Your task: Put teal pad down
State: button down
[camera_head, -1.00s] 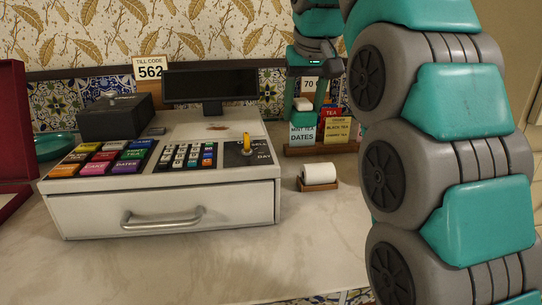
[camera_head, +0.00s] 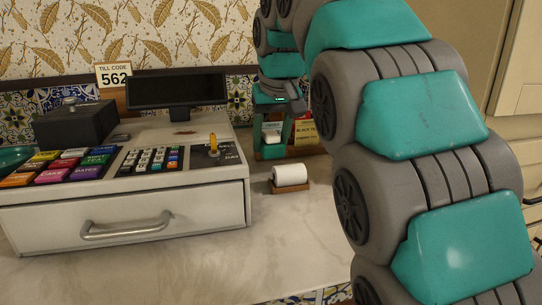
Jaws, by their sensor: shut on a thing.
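My gripper (camera_head: 272,138) points down at the back of the counter, right of the cash register. It is shut on a small teal pad (camera_head: 272,152), which shows low between the teal fingers with a pale patch above it. The fingers and pad are similar in color, so their edges are hard to separate. The pad is upright, just left of the upright cards (camera_head: 305,132) in a wooden rack. Whether its bottom edge touches the counter or rack cannot be told.
The cash register (camera_head: 125,205) fills the left of the counter (camera_head: 265,245). A white paper roll (camera_head: 289,174) on a wooden holder stands just in front of my gripper. A teal dish (camera_head: 14,158) is at far left. The front right of the counter is clear.

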aim_at(271, 156)
jog(key=shift+f, duration=1.8)
jog(key=shift+f, duration=0.2)
jog(key=shift+c, duration=1.1)
grip_release()
jog(key=shift+r, duration=0.1)
